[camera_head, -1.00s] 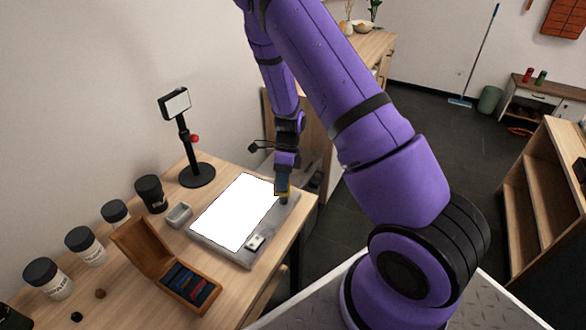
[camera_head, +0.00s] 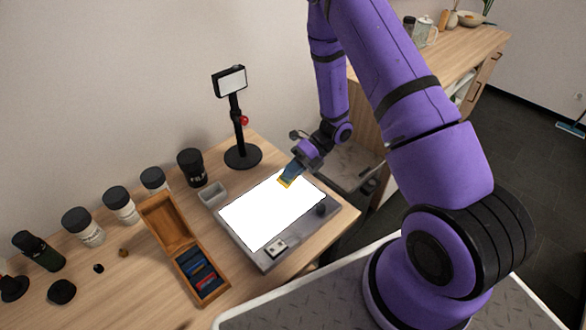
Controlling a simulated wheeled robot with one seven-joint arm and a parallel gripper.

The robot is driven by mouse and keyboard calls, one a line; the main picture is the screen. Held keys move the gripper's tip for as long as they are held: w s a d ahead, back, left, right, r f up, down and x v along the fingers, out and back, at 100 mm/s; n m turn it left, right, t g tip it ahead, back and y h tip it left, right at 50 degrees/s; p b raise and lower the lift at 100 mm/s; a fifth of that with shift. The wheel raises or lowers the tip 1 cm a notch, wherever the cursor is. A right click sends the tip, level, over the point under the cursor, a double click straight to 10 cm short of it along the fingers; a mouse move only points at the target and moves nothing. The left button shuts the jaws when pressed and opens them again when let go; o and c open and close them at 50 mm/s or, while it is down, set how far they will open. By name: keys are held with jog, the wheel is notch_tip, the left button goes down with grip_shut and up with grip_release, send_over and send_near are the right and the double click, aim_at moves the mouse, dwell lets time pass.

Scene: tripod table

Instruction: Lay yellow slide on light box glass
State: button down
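The light box (camera_head: 262,262) lies on the wooden table, its glass (camera_head: 265,212) glowing bright white. My gripper (camera_head: 291,177) is at the far right edge of the glass, pointing down and to the left. The yellow slide (camera_head: 285,183) shows at its fingertips, low over the glass or touching it; I cannot tell which. The gripper appears shut on the slide, with the fingers small in view.
An open wooden slide box (camera_head: 197,265) holds several coloured slides left of the light box. A small grey tray (camera_head: 212,193), a black stand (camera_head: 241,150) and several jars (camera_head: 121,205) stand behind and left. The glass is otherwise bare.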

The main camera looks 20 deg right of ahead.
jog(key=shift+f, duration=2.6)
jog(key=c, duration=1.3)
grip_release()
jog(key=shift+d, duration=0.15)
jog(key=v, duration=1)
jog(key=shift+d+r, duration=0.25)
jog(key=shift+w, duration=0.1)
